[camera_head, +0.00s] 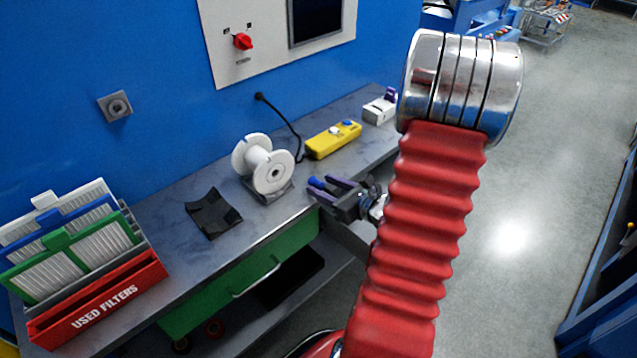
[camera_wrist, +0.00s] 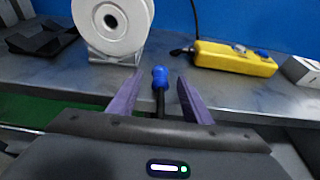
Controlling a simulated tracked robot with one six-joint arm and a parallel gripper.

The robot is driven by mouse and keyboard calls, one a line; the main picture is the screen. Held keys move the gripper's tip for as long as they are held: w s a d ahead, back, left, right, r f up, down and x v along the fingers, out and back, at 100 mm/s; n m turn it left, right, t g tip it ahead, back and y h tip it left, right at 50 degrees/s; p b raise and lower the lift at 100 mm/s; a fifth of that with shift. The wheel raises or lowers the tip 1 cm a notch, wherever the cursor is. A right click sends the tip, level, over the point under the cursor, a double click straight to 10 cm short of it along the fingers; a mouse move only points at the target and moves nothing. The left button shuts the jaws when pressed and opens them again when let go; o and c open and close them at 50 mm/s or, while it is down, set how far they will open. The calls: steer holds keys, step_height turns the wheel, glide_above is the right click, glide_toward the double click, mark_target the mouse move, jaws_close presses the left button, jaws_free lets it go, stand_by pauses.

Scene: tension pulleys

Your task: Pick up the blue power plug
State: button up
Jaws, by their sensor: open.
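The blue power plug (camera_wrist: 160,77) shows in the wrist view between the two purple fingers of my gripper (camera_wrist: 158,92), with a dark stem below it. In the head view the blue plug (camera_head: 315,182) shows beside the fingertips of my gripper (camera_head: 325,185), at the front edge of the bench. The fingers are spread apart, with a gap on each side of the plug in the wrist view. Where the plug's lower end goes is hidden by my gripper.
A white spool (camera_head: 266,166) on a grey stand and a yellow control box (camera_head: 333,140) with a black cable are behind the plug. A black cradle (camera_head: 213,214) and filter rack (camera_head: 98,299) stand left. The wall socket (camera_head: 116,106) is on the blue wall.

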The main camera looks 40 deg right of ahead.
steer(key=shift+x, duration=1)
steer(key=shift+c, duration=0.7)
jaws_close()
